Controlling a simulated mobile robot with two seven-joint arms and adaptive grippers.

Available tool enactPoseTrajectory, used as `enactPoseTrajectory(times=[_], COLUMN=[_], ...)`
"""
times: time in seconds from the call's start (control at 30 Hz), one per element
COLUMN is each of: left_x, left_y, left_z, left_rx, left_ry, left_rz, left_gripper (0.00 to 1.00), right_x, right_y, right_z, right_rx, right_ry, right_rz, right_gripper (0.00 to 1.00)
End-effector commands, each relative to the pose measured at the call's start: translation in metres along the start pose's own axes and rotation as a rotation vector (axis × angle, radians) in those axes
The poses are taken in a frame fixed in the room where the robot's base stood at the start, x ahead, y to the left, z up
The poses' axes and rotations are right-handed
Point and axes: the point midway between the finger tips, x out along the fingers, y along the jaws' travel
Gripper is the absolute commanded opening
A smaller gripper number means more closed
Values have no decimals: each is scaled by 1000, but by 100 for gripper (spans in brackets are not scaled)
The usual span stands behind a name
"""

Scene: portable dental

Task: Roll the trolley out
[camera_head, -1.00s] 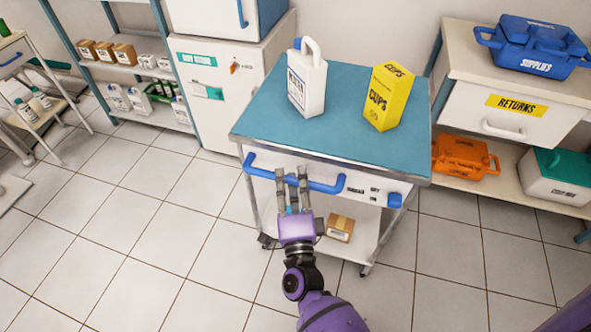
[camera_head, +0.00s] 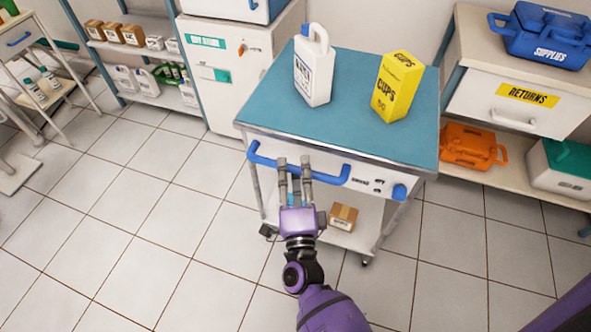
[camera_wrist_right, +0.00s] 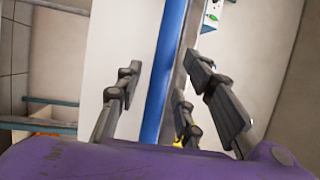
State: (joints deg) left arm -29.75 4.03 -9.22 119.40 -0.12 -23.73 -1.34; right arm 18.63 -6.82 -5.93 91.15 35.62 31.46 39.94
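The trolley (camera_head: 262,120) has a teal top, a white drawer front and a lower shelf. Its blue bar handle (camera_head: 330,179) runs along the near side and shows in the right wrist view (camera_wrist_right: 163,75). My right gripper (camera_head: 294,168) is at the left half of this handle. In the wrist view its fingers (camera_wrist_right: 158,95) lie on either side of the blue bar, with a visible gap on the left, so it looks open around the bar. A white jug (camera_head: 313,72) and a yellow cups box (camera_head: 396,86) stand upright on top. My left gripper is out of view.
A cabinet with a returns drawer (camera_head: 490,105) stands close on the right, with an orange case (camera_head: 470,146) on its lower shelf. A white cabinet (camera_head: 235,85) and shelving (camera_head: 125,48) stand behind left. Tiled floor (camera_head: 150,215) is clear at left and in front.

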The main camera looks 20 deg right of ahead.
Motion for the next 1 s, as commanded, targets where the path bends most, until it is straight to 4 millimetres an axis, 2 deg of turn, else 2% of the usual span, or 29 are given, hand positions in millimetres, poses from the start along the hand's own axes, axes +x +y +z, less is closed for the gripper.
enactPoseTrajectory(times=[0.2,0.33,0.47,0.8,1.0], left_x=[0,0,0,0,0], left_y=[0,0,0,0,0], left_z=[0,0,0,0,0], left_rx=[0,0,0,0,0], left_ry=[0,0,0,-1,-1], left_rz=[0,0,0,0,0], left_gripper=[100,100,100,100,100], right_x=[1,-7,-29,-98,-117], right_y=[-1,0,1,0,0], right_z=[-1,-1,-1,-1,-1], right_rx=[1,1,0,0,0], right_ry=[1,1,1,0,1], right_rz=[-2,-1,2,1,-1], right_gripper=[36,36,36,36,36])
